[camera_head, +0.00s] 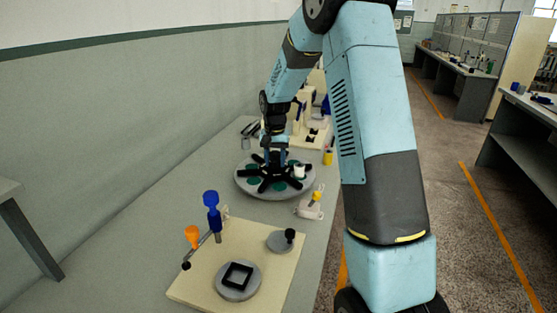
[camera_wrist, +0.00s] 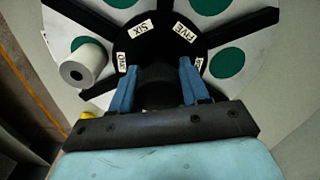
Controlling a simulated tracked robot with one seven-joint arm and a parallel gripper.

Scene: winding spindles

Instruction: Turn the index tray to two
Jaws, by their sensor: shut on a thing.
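The index tray (camera_head: 245,187) is a round grey disc with black spokes and green pads on the bench. It also fills the wrist view (camera_wrist: 275,48). Labels SIX, FIVE and one that looks like ONE ring its dark centre; another at right is partly hidden. My gripper (camera_head: 276,158) is over the tray's middle. In the wrist view my gripper's blue fingers (camera_wrist: 158,78) are shut on the dark central knob (camera_wrist: 158,90), one on each side. A white spool-like cylinder (camera_wrist: 86,64) stands on the tray near the ONE label; it also shows in the head view (camera_head: 299,171).
A cream bracket with a yellow top (camera_head: 317,196) stands beside the tray's right edge. A cream board (camera_head: 205,278) in front holds a blue-handled tool (camera_head: 212,212), an orange-topped one (camera_head: 192,236) and a black square frame (camera_head: 238,275). A cream machine (camera_head: 308,125) stands behind.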

